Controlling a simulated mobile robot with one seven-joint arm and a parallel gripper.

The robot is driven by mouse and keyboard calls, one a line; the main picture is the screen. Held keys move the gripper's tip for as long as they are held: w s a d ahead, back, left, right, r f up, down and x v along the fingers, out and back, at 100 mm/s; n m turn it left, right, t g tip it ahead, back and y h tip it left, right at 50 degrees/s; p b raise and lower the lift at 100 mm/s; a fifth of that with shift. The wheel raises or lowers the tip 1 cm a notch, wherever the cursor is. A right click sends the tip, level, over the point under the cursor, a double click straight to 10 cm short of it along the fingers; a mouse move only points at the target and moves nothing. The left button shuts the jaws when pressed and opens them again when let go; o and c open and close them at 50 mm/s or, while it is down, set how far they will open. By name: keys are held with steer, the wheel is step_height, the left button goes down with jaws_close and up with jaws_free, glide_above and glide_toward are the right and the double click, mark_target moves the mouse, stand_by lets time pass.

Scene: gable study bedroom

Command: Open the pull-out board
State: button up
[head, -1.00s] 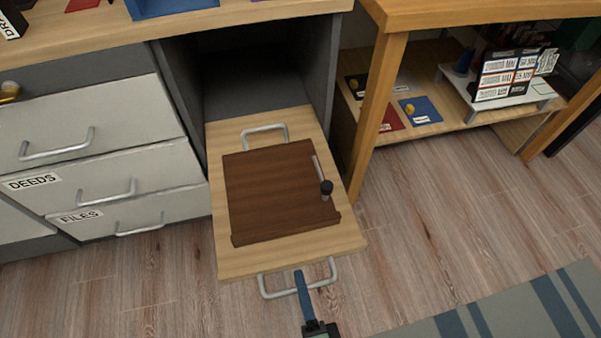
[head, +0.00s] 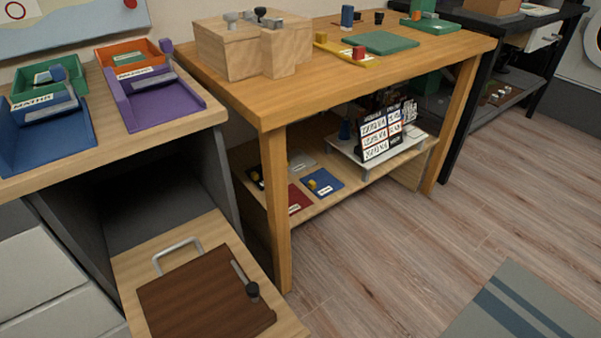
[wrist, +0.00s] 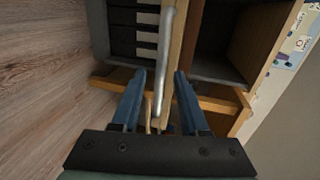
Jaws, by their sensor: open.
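The pull-out board (head: 130,262) is a light wooden slab extending out of the dark opening of the desk, at the lower left of the head view. A silver handle (head: 178,250) stands on its rear part; its front edge is cut off by the frame. In the wrist view, the board shows edge-on as a narrow wooden strip (wrist: 186,45). A silver handle bar (wrist: 164,50) runs down between the blue fingers of my gripper (wrist: 160,75). The fingers are open, apart on either side of the bar; contact cannot be told. The head view does not show my gripper.
A dark brown panel (head: 200,300) with a black-knobbed lever lies on the board. Trays (head: 45,140) sit on the desktop (head: 215,118). A wooden workbench (head: 330,85) with a lower shelf stands right. The floor (head: 400,250) in front is clear, with a striped rug (head: 525,305).

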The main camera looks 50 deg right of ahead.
steer(key=p+v, duration=0.3)
steer(key=v, duration=0.8)
